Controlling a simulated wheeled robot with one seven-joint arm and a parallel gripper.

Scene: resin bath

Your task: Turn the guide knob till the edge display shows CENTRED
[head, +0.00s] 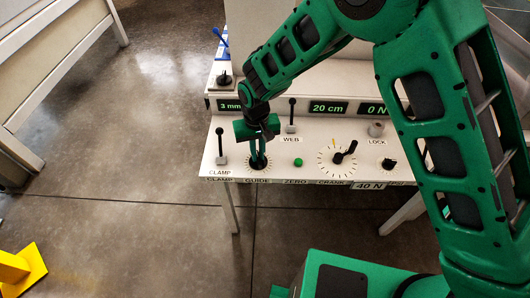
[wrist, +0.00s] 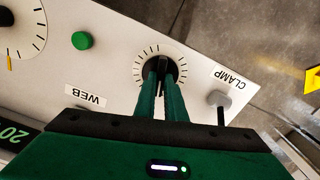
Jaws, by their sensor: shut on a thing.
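The guide knob (head: 258,168) is a black knob on the white panel, with a ring of tick marks around it, above the GUIDE label. In the wrist view the knob (wrist: 158,66) shows between the fingertips. My gripper (head: 258,157) points down onto the knob and is shut on it. It also shows in the wrist view (wrist: 161,76), where its fingers hide part of the knob. The edge display (head: 230,105) reads 3 mm in green; my arm stands close to its right end.
The CLAMP lever (head: 220,145) stands left of the knob and the WEB lever (head: 291,115) behind it to the right. A green ZERO button (head: 298,162), the crank (head: 345,153) and more displays (head: 329,108) lie further right. Open floor is at the left.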

